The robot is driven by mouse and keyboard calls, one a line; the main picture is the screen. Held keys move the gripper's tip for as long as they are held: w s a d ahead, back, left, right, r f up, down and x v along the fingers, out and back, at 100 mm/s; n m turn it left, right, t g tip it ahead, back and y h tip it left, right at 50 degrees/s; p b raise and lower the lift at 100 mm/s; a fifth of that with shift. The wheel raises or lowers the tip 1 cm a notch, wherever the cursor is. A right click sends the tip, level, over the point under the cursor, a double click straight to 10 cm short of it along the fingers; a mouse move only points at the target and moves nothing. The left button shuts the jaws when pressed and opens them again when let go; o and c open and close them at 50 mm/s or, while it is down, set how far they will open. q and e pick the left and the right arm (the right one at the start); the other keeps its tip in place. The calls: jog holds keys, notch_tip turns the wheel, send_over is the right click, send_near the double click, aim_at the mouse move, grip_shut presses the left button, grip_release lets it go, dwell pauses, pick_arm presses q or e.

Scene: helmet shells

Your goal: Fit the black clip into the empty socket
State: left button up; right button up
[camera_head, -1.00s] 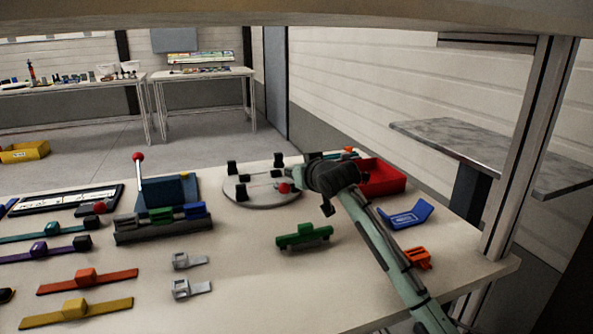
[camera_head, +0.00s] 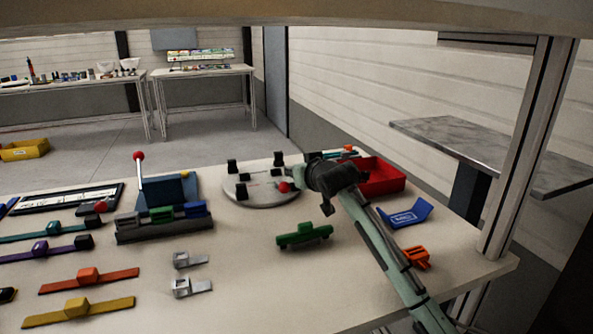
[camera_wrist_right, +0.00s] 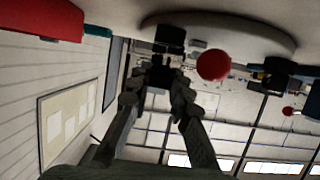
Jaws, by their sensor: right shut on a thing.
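A round pale fixture disc (camera_head: 262,196) lies toward the back of the table. Upright black clips stand on its rim, one at the left (camera_head: 232,167) and one at the back (camera_head: 279,159). My right gripper (camera_wrist_right: 161,82) is at the disc's right side, its fingers shut on a small black clip (camera_wrist_right: 162,72). In the right wrist view the held piece is just below another black block (camera_wrist_right: 170,36) at the disc's edge. Whether they touch, I cannot tell. The empty socket cannot be made out; my wrist hides the disc's right edge. My left gripper is not in view.
A red-ball knob (camera_head: 284,187) stands close to my right gripper. A red bin (camera_head: 385,180) is behind my arm. A green part (camera_head: 304,235), blue bracket (camera_head: 408,217) and orange part (camera_head: 416,257) lie around it. The front middle of the table is clear.

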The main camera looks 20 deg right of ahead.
jog(key=shift+f, duration=1)
jog(key=shift+f+b, duration=0.3)
jog(key=shift+b, duration=0.05)
jog(key=o, duration=0.8)
notch_tip(320, 180, up, 10)
jog(key=shift+r, duration=0.1)
